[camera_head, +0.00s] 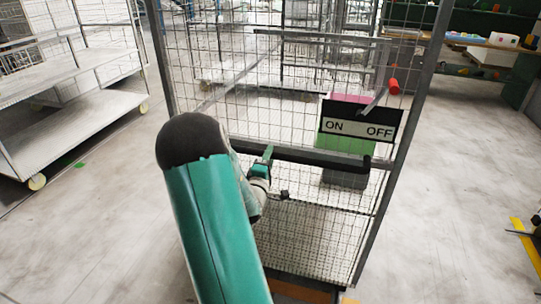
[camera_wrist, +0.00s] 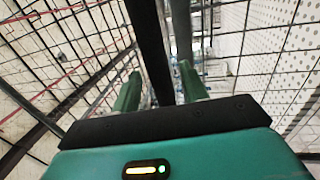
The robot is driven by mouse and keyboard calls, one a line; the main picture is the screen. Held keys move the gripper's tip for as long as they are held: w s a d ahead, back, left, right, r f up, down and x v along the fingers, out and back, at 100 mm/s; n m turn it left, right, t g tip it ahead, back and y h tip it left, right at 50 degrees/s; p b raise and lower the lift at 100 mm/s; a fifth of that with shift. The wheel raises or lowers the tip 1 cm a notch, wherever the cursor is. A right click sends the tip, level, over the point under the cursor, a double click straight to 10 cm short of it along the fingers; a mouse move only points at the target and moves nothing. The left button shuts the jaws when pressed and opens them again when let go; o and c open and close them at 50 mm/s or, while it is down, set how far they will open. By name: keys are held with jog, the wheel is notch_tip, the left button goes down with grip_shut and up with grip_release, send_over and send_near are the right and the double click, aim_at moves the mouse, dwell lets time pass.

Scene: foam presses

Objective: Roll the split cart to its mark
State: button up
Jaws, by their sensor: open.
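A tall wire-mesh cart with a grey frame (camera_head: 411,120) stands upright right in front of me in the head view. A dark horizontal handle bar (camera_head: 325,158) crosses its near side. My gripper (camera_head: 265,158) is at the left part of this bar. In the wrist view the two green fingers of my gripper (camera_wrist: 158,78) are apart, with the dark bar (camera_wrist: 150,45) running between them; I cannot tell whether they touch it. An orange-yellow patch (camera_head: 300,292) shows on the floor under the cart's near edge; I cannot tell whether it is the mark.
An ON/OFF panel (camera_head: 360,123) with a red-ended lever (camera_head: 393,86) appears at the cart's right side, and a pink and green block (camera_head: 347,143) shows there. A white shelf trolley (camera_head: 75,125) stands left. Yellow floor tape (camera_head: 525,245) lies right.

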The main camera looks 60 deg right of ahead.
jog(key=shift+x, duration=1)
grip_shut()
jog(key=shift+a, duration=0.1)
